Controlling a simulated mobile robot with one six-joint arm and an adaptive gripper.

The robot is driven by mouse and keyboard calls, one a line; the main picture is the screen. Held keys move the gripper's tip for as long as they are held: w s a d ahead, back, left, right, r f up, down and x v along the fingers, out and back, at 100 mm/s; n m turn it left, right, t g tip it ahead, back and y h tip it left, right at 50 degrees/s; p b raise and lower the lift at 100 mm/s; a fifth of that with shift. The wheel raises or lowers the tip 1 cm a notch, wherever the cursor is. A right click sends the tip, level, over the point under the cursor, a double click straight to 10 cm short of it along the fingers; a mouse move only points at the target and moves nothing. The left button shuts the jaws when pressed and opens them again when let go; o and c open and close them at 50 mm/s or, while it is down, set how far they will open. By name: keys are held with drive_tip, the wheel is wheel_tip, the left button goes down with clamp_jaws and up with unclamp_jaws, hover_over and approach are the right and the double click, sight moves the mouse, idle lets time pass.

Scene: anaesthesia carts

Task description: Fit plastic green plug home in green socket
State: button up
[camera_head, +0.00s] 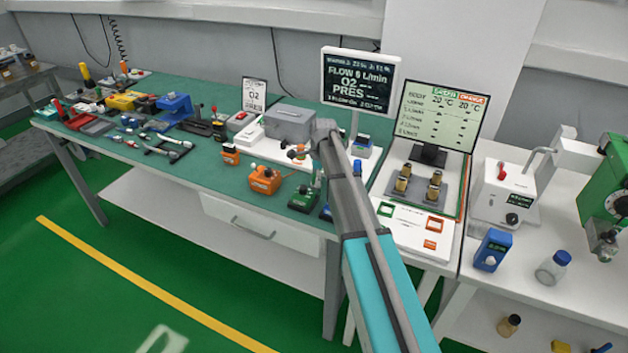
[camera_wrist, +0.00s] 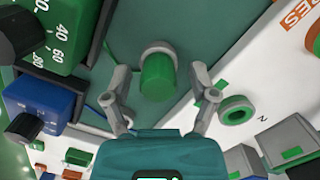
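The green plug (camera_wrist: 157,78), a green cylinder with a grey collar at its far end, is in the upper middle of the wrist view, over the dark green table top. My gripper (camera_wrist: 160,74) is open, with one grey finger on each side of the plug and visible gaps between. A green ring with a dark centre (camera_wrist: 236,110), which looks like the green socket, sits on the white board to the right of the right finger. In the head view my arm covers this area, and I cannot make out the plug, socket or fingertips there.
In the wrist view, a green dial box (camera_wrist: 62,38) and a blue box with a black knob (camera_wrist: 45,105) stand close on the left. Grey blocks (camera_wrist: 285,140) stand at the lower right. In the head view, a display screen (camera_head: 358,80) rises behind my arm.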

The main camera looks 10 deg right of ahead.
drive_tip(key=c, duration=0.8)
drive_tip(key=shift+r, duration=0.15)
drive_tip(key=shift+c, duration=0.2)
wheel_tip(320, 180, up, 3)
drive_tip(key=p, duration=0.3)
drive_tip(key=s+d+r+p, duration=0.4)
drive_tip(key=s+r+p, duration=0.5)
drive_tip(key=s, duration=0.4)
drive_tip(key=shift+s+r+p, duration=0.15)
drive_tip(key=shift+r+p, duration=0.2)
drive_tip(key=shift+p, duration=0.15)
drive_tip(key=shift+d, duration=0.1)
